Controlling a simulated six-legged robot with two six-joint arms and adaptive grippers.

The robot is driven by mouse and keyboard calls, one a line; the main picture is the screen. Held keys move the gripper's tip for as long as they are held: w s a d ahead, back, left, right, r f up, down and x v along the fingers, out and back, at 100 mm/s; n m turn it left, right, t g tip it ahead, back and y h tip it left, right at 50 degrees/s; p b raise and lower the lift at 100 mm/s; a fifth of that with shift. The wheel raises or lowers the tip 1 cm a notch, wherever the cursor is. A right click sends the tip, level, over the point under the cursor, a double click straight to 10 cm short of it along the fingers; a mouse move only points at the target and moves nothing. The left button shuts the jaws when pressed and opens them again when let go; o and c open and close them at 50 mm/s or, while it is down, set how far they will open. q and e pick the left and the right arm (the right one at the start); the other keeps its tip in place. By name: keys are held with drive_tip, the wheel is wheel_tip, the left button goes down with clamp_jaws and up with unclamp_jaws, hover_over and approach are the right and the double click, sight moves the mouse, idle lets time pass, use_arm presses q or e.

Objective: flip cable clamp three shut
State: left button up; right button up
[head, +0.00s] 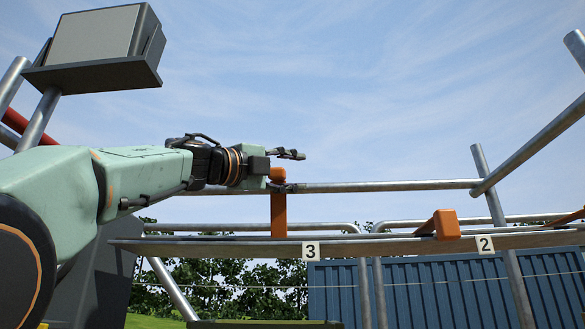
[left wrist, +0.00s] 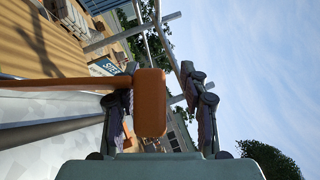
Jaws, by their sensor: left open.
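Cable clamp three (head: 279,212) is an orange lever standing upright on the rail above the label 3 (head: 311,252). In the left wrist view the clamp's orange head (left wrist: 151,103) shows between the two spread fingers of my left gripper (left wrist: 160,103), nearer the left finger. The gripper is open; I cannot tell whether it touches the head. My right gripper is out of view.
Clamp two (head: 446,224), also orange, lies low on the tray rail (head: 385,246) near label 2 (head: 485,244). Metal pipes (head: 390,186) run behind. A grey box on a pole (head: 98,45) stands at upper left. Open sky lies above the rail.

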use_arm(q)
drive_tip(key=shift+w+f, duration=0.25)
drive_tip(key=shift+w, duration=0.35)
drive_tip(key=shift+c, duration=0.2)
drive_tip(key=shift+w+f, duration=0.1)
drive_tip(key=shift+w, duration=0.15)
drive_tip(key=shift+c, duration=0.9)
drive_tip(key=shift+a, duration=0.15)
drive_tip(key=shift+c, duration=0.7)
drive_tip(key=shift+s+r, duration=0.25)
drive_tip(key=shift+s, duration=0.45)
drive_tip(key=c, duration=0.5)
clamp_jaws()
drive_tip(key=shift+w+f, duration=0.15)
drive_tip(key=shift+w, duration=0.25)
drive_tip(key=shift+s, duration=0.1)
